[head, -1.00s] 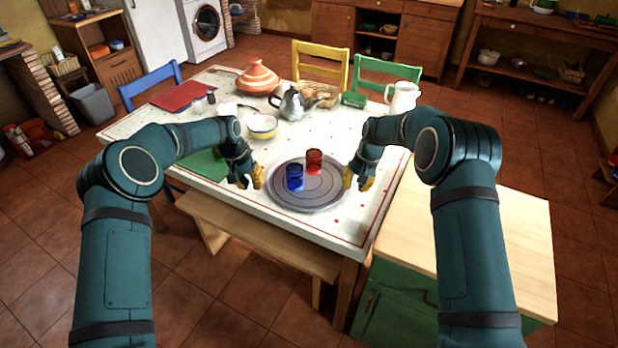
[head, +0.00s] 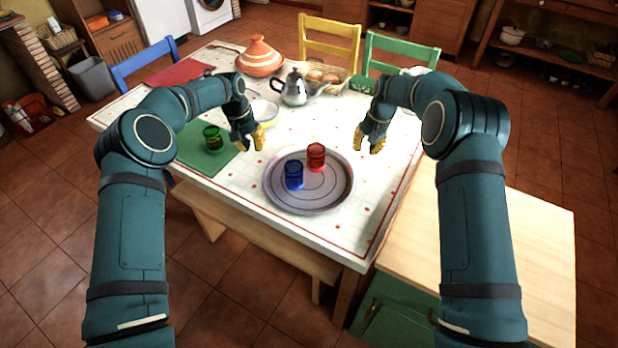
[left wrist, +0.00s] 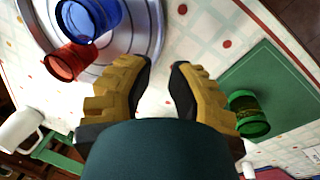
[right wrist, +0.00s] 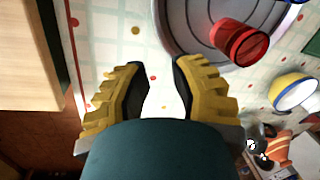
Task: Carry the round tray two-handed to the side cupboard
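The round grey tray (head: 325,200) lies flat on the white patterned table, near its front corner. A blue glass (head: 294,175) and a red glass (head: 316,156) stand upright on it. My left gripper (head: 256,140) is open and empty, above the table beyond the tray's left side; its fingers are apart in the left wrist view (left wrist: 162,66). My right gripper (head: 370,142) is open and empty beyond the tray's right side; the right wrist view (right wrist: 160,66) shows a gap between its fingers. Neither touches the tray. The green side cupboard (head: 395,318) has a pale wooden top (head: 480,255).
The cupboard top is bare and adjoins the table's right side. A green glass (head: 212,138) stands on a green mat (head: 192,157) at left. A bowl (head: 264,112), teapot (head: 293,90), tagine (head: 259,60) and egg basket (head: 322,84) stand farther back. A bench (head: 260,238) runs along the front.

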